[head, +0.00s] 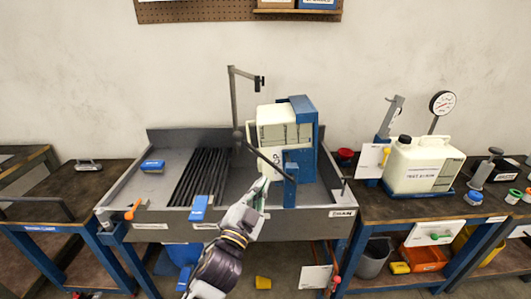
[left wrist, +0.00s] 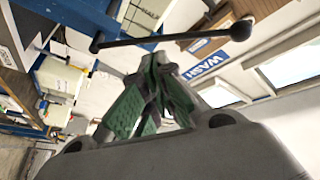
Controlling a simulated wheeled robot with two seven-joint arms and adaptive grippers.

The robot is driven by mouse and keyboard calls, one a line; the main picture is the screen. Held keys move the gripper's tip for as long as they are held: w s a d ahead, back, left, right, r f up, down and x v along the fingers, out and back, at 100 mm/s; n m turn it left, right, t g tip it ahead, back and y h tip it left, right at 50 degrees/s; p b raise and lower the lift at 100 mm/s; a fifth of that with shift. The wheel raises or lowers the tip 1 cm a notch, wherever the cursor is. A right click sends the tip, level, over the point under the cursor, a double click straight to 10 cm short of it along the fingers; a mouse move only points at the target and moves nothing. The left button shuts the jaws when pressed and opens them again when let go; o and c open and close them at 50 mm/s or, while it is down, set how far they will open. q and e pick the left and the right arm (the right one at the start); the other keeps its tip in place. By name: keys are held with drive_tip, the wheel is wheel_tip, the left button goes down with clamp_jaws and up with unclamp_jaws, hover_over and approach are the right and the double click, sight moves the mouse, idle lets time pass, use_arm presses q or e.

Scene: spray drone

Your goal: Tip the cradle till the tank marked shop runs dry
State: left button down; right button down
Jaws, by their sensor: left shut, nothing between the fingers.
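A white tank (head: 273,118) sits in the blue cradle (head: 305,125) at the right side of a grey basin (head: 333,197). The tank looks upright or nearly so. A letter P shows on the cradle's white label; the rest of the word is hidden. A dark lever (head: 268,160) slants up to the left across the tank's front; in the left wrist view the lever (left wrist: 165,40) ends in a black ball knob (left wrist: 241,31). My left gripper (head: 262,186) is shut and empty just below the lever, apart from it. Its green fingers (left wrist: 152,98) show in the left wrist view. My right gripper is out of view.
A second white tank (head: 424,165) stands in a blue tray on the right bench, near a dial gauge (head: 442,103). A thin post (head: 233,95) rises behind the basin. A dark slatted grate (head: 200,175) and blue blocks lie at the basin's left.

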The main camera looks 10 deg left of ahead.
use_arm(q)
wheel_tip(320, 180, up, 6)
drive_tip(key=s+m+t, duration=0.1)
drive_tip(key=s, duration=0.1)
drive_tip(key=shift+s+a+r, duration=0.2)
drive_tip(key=shift+a, duration=0.05)
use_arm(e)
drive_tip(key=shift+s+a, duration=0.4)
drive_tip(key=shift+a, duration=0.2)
